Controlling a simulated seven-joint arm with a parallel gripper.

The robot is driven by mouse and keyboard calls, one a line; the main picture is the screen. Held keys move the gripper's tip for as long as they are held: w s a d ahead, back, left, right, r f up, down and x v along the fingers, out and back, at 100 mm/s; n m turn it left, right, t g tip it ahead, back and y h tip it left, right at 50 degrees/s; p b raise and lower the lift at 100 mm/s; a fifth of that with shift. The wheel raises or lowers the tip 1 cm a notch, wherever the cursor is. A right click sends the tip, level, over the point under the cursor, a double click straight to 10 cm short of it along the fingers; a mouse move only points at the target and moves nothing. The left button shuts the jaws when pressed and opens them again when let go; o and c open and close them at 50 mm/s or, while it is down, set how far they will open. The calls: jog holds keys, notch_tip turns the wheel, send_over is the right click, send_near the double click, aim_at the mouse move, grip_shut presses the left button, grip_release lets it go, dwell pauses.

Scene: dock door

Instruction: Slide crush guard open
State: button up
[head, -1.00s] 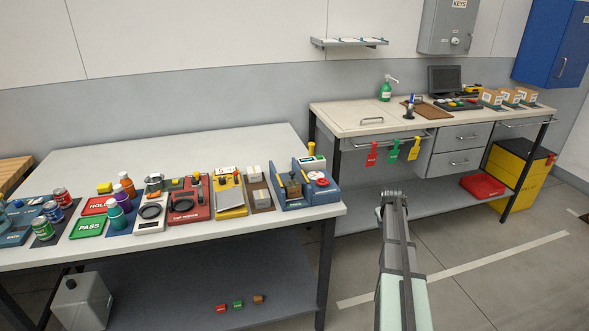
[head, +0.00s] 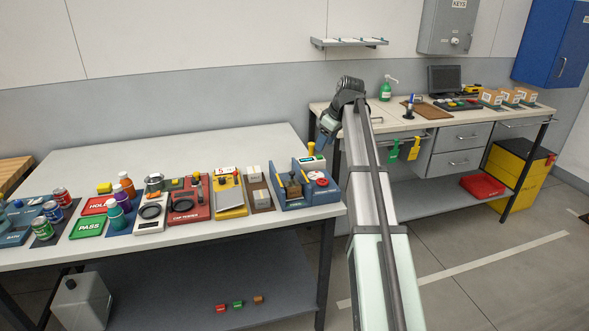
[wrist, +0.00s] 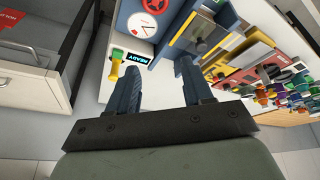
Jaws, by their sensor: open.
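The blue tester (head: 310,201) sits at the right end of the near table. It has a red knob (head: 321,182), and a white dial (wrist: 145,28) shows in the wrist view. A dark panel with a round knob (wrist: 201,46), seemingly the crush guard, stands upright in the blue frame; I cannot tell how far it is slid. It also shows small in the head view (head: 292,185). My gripper (wrist: 158,66) is open and empty, its fingers pointing toward the tester and apart from the panel. In the head view my gripper (head: 322,141) is above the tester's back right.
A yellow-green handheld item (wrist: 117,62) and a READY display (wrist: 141,58) are beside the tester. The rear of the near table (head: 190,150) is clear.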

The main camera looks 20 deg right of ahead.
jog(key=s+a+r+n+y, duration=0.1)
jog(key=s+a+r+n, duration=0.1)
jog(key=a, duration=0.4)
send_near(292, 172)
jog(key=shift+g, duration=0.4)
jog(key=x, duration=0.8)
jog(key=shift+w+r, duration=0.1)
jog(key=shift+w, duration=0.15)
jog(key=shift+d, duration=0.1)
grip_shut()
